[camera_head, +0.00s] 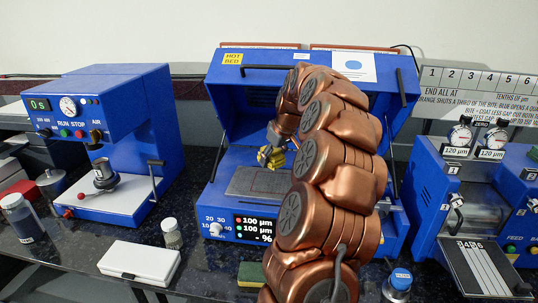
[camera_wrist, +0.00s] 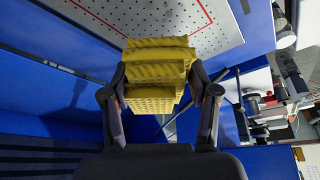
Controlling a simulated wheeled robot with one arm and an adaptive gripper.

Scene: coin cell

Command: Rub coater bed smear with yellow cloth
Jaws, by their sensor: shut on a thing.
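My gripper (camera_head: 277,142) is inside the open blue coater (camera_head: 222,112), over the back part of its bed. It is shut on the folded yellow cloth (camera_head: 271,157). In the wrist view the cloth (camera_wrist: 156,75) is bunched between the two dark fingers. The grey perforated coater bed (camera_head: 245,182) has a thin red outline, part of which also shows in the wrist view (camera_wrist: 205,12). I cannot make out a smear on the visible bed. My copper arm hides the bed's right side. I cannot tell whether the cloth touches the bed.
The coater's raised lid stands behind my arm. A blue press (camera_head: 120,120) stands left, and a two-dial machine (camera_head: 470,190) stands right. A white case (camera_head: 139,262), a small jar (camera_head: 171,233), a green-yellow sponge (camera_head: 250,275) and a blue-capped bottle (camera_head: 398,283) lie along the front.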

